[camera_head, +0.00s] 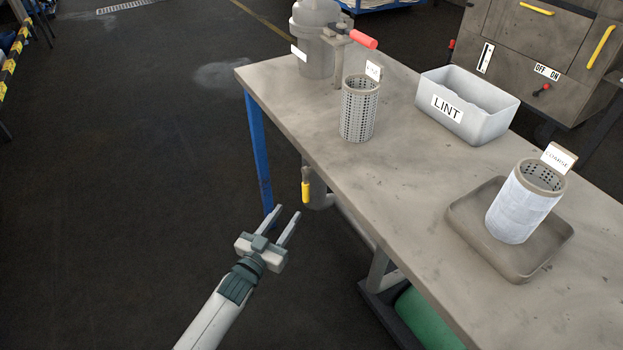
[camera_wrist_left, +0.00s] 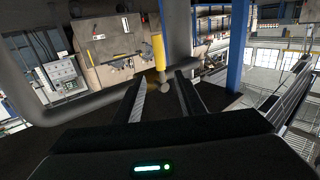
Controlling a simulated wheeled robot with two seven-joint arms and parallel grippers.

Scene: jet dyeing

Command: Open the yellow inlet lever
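The yellow inlet lever (camera_head: 306,191) hangs below the left edge of the table, on a grey pipe (camera_head: 320,195). Its yellow grip points down. My left gripper (camera_head: 287,213) is below and slightly left of the lever in the head view, its two fingers apart and nothing between them. In the left wrist view the yellow lever (camera_wrist_left: 159,52) stands beyond the fingertips, roughly in line with the gap between them. A gap to the lever seems to remain, but its size is hard to tell. My right gripper is in neither view.
The table (camera_head: 300,100) carries a grey canister with a red handle (camera_head: 363,39), a perforated basket (camera_head: 359,110), a LINT bin (camera_head: 467,105), and a white-wrapped COARSE basket (camera_head: 522,205) on a tray (camera_head: 470,222). A blue table leg (camera_head: 258,150) stands near the lever. The floor left is clear.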

